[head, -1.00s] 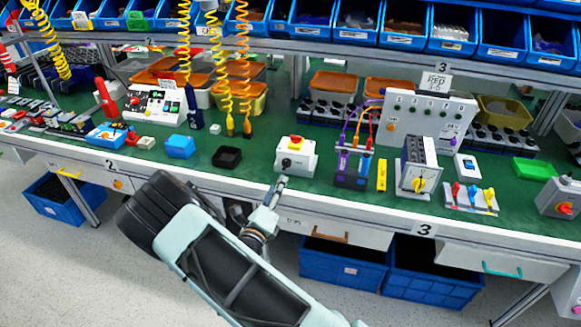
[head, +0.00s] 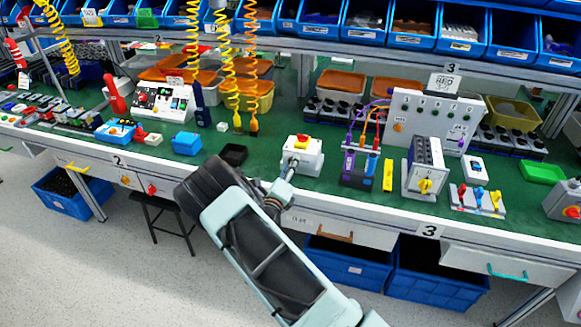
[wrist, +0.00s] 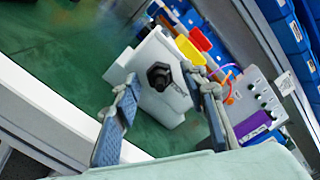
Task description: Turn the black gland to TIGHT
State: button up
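The black gland (wrist: 160,77) sticks out of the front face of a white box (wrist: 172,107). It is a dark hexagonal nut with a round centre; small marks beside it are too blurred to read. In the head view the white box (head: 312,163) stands near the bench's front edge, a red button on its yellow top (head: 302,142). My gripper (wrist: 162,76) is open, its two fingers apart on the left and right of the gland in the wrist view. I see no finger clearly touching it. In the head view my gripper (head: 287,173) partly hides the box's front.
A black tray (head: 234,154) and a blue box (head: 187,143) lie left of the white box. A purple-and-blue block (head: 357,170) and a yellow block (head: 388,175) stand to its right. Green bench surface shows between them. A black stool (head: 160,205) stands below.

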jog(key=shift+c, duration=0.4)
grip_shut()
jog(key=m+b, duration=0.2)
jog(key=m, duration=0.2)
jog(key=shift+f+m, duration=0.1)
jog(key=shift+m, duration=0.3)
jog(key=m+b, duration=0.1)
jog(key=m, duration=0.3)
jog(key=shift+m+b, duration=0.3)
jog(key=shift+b, duration=0.1)
jog(key=m+b, duration=0.3)
jog(key=m, duration=0.2)
jog(key=shift+m+b, duration=1.05)
jog(key=shift+m, duration=0.65)
